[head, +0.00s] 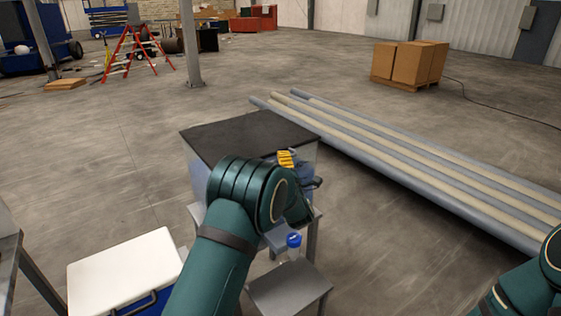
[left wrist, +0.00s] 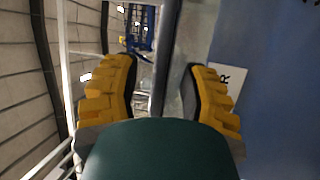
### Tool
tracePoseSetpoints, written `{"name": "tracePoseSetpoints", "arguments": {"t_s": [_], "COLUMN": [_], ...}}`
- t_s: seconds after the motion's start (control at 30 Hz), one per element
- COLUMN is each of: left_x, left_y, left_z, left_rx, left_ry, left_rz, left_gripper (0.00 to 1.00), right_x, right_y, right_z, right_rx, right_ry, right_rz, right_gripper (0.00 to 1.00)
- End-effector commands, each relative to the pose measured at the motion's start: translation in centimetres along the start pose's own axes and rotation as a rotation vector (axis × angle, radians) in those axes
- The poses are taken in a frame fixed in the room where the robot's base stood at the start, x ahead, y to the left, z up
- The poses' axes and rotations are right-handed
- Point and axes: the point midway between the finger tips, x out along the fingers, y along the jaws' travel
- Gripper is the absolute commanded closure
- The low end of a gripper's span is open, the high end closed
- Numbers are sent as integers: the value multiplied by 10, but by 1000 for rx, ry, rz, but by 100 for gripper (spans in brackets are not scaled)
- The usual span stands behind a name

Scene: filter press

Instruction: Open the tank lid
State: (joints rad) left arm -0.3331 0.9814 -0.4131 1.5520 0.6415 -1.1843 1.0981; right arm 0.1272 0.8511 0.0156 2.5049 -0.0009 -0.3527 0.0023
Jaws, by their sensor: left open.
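The tank (head: 305,154) is a box on a stand, with a flat dark lid (head: 240,132) lying closed on top. My left gripper (head: 288,162) is at the lid's near right edge, partly hidden by my own wrist. In the left wrist view its two yellow-padded fingers (left wrist: 163,92) are apart. A dark narrow strip (left wrist: 164,50), which looks like the lid's edge seen side-on, runs between them; I cannot tell whether either finger touches it. My right gripper is outside the view; only part of that arm shows.
A white-lidded blue box (head: 122,268) stands at the lower left. A blue-capped bottle (head: 293,245) is near a small grey stool (head: 289,290) in front of the tank. Long pipes (head: 400,165) lie to the right. Open floor surrounds the tank's far left.

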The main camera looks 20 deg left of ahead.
Motion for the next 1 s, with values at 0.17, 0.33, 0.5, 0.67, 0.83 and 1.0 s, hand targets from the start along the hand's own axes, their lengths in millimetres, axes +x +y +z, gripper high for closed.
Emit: {"name": "tracePoseSetpoints", "arguments": {"t_s": [0.17,0.33,0.5,0.67,0.83,1.0], "left_x": [15,19,19,19,19,20], "left_y": [0,0,0,0,0,7], "left_z": [0,0,0,0,0,-1], "left_rx": [0,0,0,0,0,-6], "left_ry": [0,-1,-1,-1,-1,0], "left_rz": [0,0,0,0,0,-10], "left_gripper": [57,57,57,99,100,100], "right_x": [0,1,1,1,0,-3], "right_y": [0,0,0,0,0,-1], "right_z": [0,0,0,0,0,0], "right_rx": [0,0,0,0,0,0], "right_ry": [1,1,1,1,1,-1], "right_rz": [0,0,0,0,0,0], "right_gripper": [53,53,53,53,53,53]}}
